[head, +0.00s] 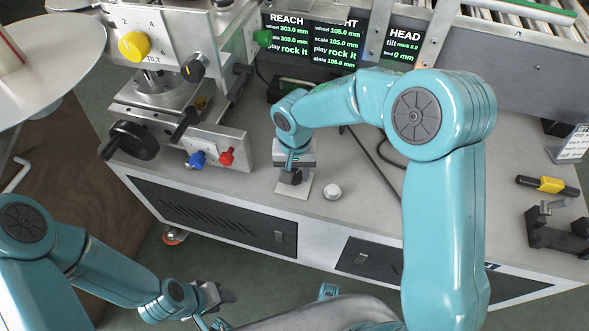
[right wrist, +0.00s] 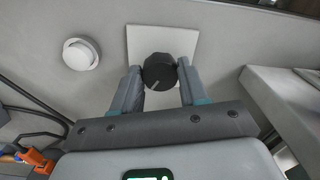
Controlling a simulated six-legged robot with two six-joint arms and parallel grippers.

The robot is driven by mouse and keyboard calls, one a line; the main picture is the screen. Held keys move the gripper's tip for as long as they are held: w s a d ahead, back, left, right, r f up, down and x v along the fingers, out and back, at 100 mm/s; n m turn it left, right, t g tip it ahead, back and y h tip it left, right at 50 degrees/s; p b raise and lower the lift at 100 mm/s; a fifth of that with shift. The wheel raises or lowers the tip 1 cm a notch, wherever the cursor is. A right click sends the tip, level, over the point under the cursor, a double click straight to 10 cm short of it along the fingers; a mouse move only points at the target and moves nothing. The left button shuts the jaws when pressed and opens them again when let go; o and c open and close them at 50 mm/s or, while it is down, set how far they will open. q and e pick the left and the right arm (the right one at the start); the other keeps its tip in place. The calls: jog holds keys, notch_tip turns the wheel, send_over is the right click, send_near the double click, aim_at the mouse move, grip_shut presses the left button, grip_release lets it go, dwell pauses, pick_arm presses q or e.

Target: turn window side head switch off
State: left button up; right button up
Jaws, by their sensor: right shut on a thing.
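The switch is a round black knob (right wrist: 159,70) with a thin pointer mark, on a pale square plate (right wrist: 141,38) in the right wrist view. The mark runs towards the knob's lower left. My right gripper (right wrist: 159,78) has one finger on each side of the knob and is shut on it. In the head view, my right gripper (head: 290,177) is over the plate (head: 299,191) on the machine's bench top and hides most of the knob. My left gripper (head: 222,294) is low in the head view, away from the bench; its finger gap is unclear.
A white round button (head: 332,191) stands right of the plate. A red knob (head: 227,156), a blue knob (head: 197,160) and a black handwheel (head: 130,140) are to the left. A yellow-black tool (head: 548,185) lies at right. Screens (head: 338,42) stand behind.

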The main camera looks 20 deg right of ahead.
jog(key=n, duration=0.3)
jog(key=shift+n+p, duration=0.4)
jog(key=n+p, duration=0.1)
jog(key=n, duration=0.2)
jog(key=shift+d+r+n, duration=0.1)
jog(key=shift+n, duration=0.2)
jog(key=n+p, duration=0.1)
jog(key=n, duration=0.2)
jog(key=shift+n, duration=0.3)
jog(key=shift+w+n+p, duration=0.1)
jog(key=shift+n+p, duration=0.6)
jog(key=shift+n, duration=1.2)
jog(key=o, duration=1.1)
jog(key=shift+c, duration=0.2)
